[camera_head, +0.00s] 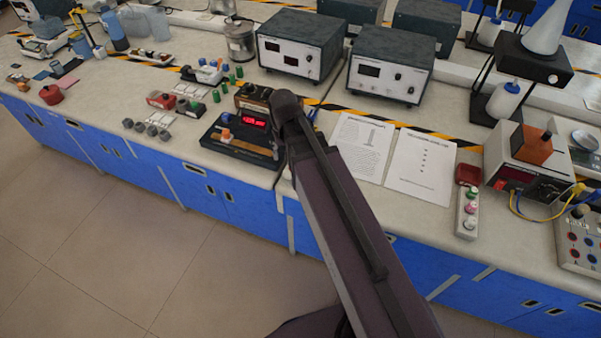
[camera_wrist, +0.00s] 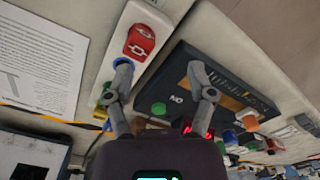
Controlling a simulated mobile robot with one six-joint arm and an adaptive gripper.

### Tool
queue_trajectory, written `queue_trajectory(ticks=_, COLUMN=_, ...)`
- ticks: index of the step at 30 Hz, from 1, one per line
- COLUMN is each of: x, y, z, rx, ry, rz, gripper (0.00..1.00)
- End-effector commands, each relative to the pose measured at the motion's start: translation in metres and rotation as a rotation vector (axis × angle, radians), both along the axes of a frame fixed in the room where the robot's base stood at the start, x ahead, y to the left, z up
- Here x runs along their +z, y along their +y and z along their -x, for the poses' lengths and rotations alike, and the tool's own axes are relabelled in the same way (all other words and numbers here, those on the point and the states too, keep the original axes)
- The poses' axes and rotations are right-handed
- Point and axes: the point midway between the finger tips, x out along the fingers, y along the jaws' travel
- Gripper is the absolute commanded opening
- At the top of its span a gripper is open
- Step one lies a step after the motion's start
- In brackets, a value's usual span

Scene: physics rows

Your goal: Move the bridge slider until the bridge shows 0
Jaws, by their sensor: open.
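The bridge is a dark board (camera_head: 215,141) with a wooden strip (camera_head: 248,146) along it and a red lit display (camera_head: 254,121) whose digits are too small to read. An orange knob (camera_head: 226,135), apparently the slider, stands at the left of the strip. In the wrist view the board (camera_wrist: 176,70) lies beyond my fingers, with an orange knob (camera_wrist: 250,122) at right and the display (camera_wrist: 187,129) partly hidden by a finger. My gripper (camera_wrist: 160,72) is open and empty, its fingers spread over the board's edge. In the head view my arm hides the gripper and the board's right end.
A white strip with a red rocker (camera_wrist: 140,40) lies beside the board in the wrist view. Two instrument boxes (camera_head: 300,45) (camera_head: 388,76) stand behind the bridge. Printed sheets (camera_head: 421,165) lie to the right. Small weights (camera_head: 147,128) lie to the left.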

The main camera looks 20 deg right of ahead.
Motion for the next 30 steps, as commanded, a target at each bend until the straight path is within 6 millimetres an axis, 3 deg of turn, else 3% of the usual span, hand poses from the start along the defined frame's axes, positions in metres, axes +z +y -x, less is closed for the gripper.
queue_trajectory(ticks=13, x=-0.024, y=-0.026, z=0.045, rx=0.030, ry=-0.001, rz=-0.002, gripper=0.71)
queue_trajectory(ticks=30, x=-0.027, y=-0.030, z=0.051, rx=0.037, ry=-0.001, rz=-0.003, gripper=0.71)
